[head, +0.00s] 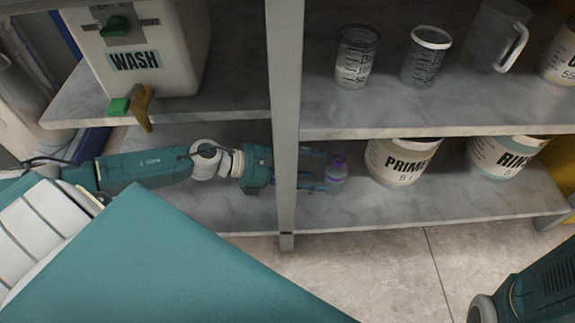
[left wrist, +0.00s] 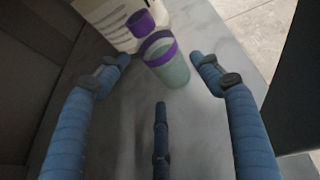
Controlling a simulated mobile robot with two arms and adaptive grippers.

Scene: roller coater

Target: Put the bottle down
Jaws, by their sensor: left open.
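A small bottle with a purple cap (head: 336,170) stands on the lower shelf (head: 430,203), left of the PRIME tub. In the left wrist view the bottle (left wrist: 171,66) has a grey-green body with a purple band, and stands just ahead of the fingertips. My left gripper (head: 318,171) reaches past the shelf post from the left. Its blue fingers (left wrist: 159,62) are spread wide, with visible gaps to the bottle. The post hides part of this gripper in the head view. My right gripper is out of view; only part of my right arm shows at bottom right.
The upright post (head: 285,120) stands close against my left arm. The PRIME tub (head: 402,163) and RINSE tub (head: 500,158) stand right of the bottle. Measuring cups (head: 355,57) and a WASH container (head: 145,50) stand on the shelf above. The lower shelf's front is bare.

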